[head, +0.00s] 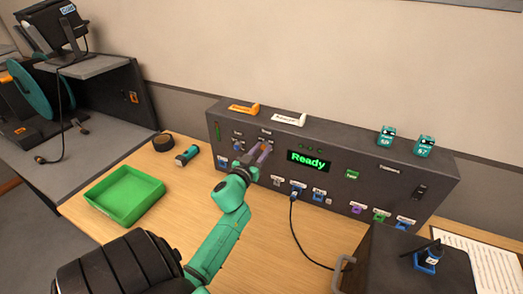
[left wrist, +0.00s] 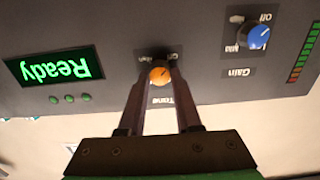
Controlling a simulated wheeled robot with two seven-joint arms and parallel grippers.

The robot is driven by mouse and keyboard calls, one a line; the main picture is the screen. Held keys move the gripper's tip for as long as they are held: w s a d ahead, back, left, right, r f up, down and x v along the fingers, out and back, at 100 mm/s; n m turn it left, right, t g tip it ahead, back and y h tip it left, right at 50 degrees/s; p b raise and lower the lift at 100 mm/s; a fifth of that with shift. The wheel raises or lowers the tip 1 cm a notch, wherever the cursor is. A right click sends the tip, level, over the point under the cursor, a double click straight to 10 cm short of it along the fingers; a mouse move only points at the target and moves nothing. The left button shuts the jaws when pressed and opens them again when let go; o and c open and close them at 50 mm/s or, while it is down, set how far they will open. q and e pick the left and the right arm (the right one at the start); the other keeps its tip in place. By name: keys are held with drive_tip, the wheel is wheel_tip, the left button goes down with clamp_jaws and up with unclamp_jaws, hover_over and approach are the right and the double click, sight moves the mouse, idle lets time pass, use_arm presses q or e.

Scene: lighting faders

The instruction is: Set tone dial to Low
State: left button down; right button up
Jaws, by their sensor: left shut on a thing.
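The orange tone dial (left wrist: 160,73) is on the front of the dark console (head: 225,122), under the "Tone" label in the upside-down left wrist view. My left gripper (left wrist: 158,80) has its two fingers on either side of the dial and is shut on it. In the head view the left gripper (head: 262,149) reaches the panel left of the green "Ready" display (head: 308,161), and its fingers largely hide the dial. The small setting words around the dial are partly covered, so I cannot tell where it points. My right gripper is not in view.
The blue gain dial (left wrist: 258,37) sits beside the tone dial. A cable (head: 295,222) hangs from the lower panel. A green tray (head: 125,202), a small torch-like cylinder (head: 187,155) and a dark round puck (head: 163,142) lie on the table left. A dark box (head: 395,275) stands front right.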

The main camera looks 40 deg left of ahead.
use_arm(q)
drive_tip(key=m, duration=0.4)
drive_tip(key=shift+d+m, duration=0.1)
drive_tip(key=shift+m, duration=0.2)
drive_tip(key=m+b, duration=0.1)
drive_tip(key=m, duration=0.3)
drive_tip(key=shift+f+m, duration=0.1)
drive_tip(key=shift+m, duration=0.2)
drive_tip(key=m+b, duration=0.1)
drive_tip(key=m, duration=0.3)
drive_tip(key=shift+f, duration=0.1)
drive_tip(key=shift+m+b, duration=0.5)
drive_tip(key=shift+m, duration=1.7)
drive_tip(key=c, duration=0.6)
unclamp_jaws()
drive_tip(key=shift+d, duration=0.1)
